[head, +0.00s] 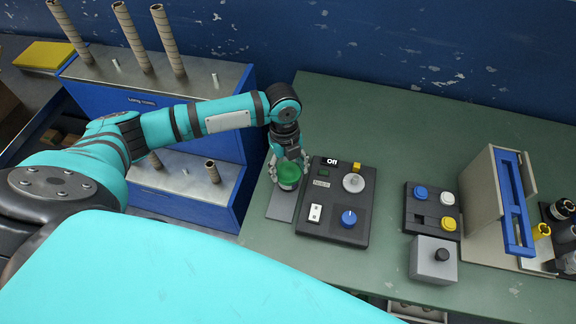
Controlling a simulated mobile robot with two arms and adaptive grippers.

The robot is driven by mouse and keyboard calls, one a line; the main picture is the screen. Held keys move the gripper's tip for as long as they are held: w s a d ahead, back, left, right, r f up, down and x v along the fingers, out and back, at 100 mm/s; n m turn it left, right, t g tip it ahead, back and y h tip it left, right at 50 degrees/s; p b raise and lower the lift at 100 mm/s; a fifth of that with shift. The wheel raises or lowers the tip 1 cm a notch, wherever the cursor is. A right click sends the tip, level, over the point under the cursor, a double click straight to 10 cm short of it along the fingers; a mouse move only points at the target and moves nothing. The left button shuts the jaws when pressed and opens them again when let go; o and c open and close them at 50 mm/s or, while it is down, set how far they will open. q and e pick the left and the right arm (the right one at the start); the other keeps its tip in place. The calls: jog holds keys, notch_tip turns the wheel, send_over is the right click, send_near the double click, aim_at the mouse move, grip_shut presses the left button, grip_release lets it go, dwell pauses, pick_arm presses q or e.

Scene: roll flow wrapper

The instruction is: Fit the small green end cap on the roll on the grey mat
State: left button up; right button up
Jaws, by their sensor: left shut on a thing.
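The small green end cap (288,171) is between the fingers of my left gripper (289,166), which is shut on it. The cap is over the near end of the grey mat's far half, right by the control panel. A pale rounded edge shows just below the cap, probably the roll (289,186), mostly hidden by cap and fingers. I cannot tell whether the cap sits in it or just above it. The grey mat (282,207) lies on the green table at its left edge. My right gripper is not in view.
A dark control panel (334,228) with a blue knob stands close right of the mat. A button box (431,209), a grey box (433,261) and a beige stand with a blue frame (513,203) are farther right. A blue rack (200,85) with cardboard tubes is left.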

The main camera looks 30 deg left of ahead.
pick_arm(q)
jog(key=shift+f, duration=0.1)
jog(key=o, duration=0.9)
jog(key=shift+o, duration=0.4)
jog(key=shift+o, duration=0.7)
notch_tip(320, 180, up, 8)
jog(key=p, duration=0.8)
jog(key=shift+p, duration=0.3)
